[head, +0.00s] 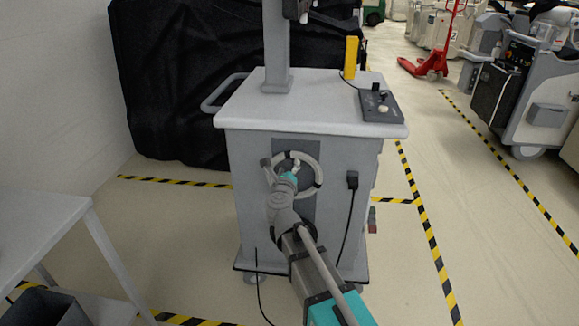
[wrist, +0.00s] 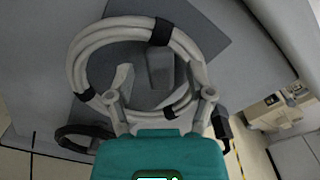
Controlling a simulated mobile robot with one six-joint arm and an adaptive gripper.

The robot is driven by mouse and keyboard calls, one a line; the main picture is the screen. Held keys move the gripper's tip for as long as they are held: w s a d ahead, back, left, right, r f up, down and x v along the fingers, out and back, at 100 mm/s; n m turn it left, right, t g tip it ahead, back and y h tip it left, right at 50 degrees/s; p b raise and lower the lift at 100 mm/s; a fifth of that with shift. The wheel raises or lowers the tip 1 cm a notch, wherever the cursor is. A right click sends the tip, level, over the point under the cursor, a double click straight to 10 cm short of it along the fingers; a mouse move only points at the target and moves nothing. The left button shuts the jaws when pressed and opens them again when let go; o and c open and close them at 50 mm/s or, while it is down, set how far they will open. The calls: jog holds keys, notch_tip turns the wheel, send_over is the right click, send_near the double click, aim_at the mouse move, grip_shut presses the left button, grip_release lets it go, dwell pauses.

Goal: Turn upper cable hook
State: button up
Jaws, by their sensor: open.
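A pale cable coil (head: 319,176) with dark bands hangs on a dark grey panel on the cart's front. It also shows in the wrist view (wrist: 78,62), looped around a dark grey block (wrist: 160,70), which looks like the upper cable hook. My gripper (wrist: 160,84) is open, one finger on each side of this block. I cannot tell whether the fingers touch it. In the head view my gripper (head: 284,172) is at the coil's left and middle, and my arm hides the coil's lower left and the hook.
The grey cart (head: 300,108) carries a control box (head: 380,105) and a yellow object (head: 350,57). A black plug (head: 352,180) with a hanging cord is right of the coil. A white table (head: 40,225) stands left. Black covers hang behind.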

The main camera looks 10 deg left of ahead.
jog(key=shift+w, duration=0.65)
grip_shut()
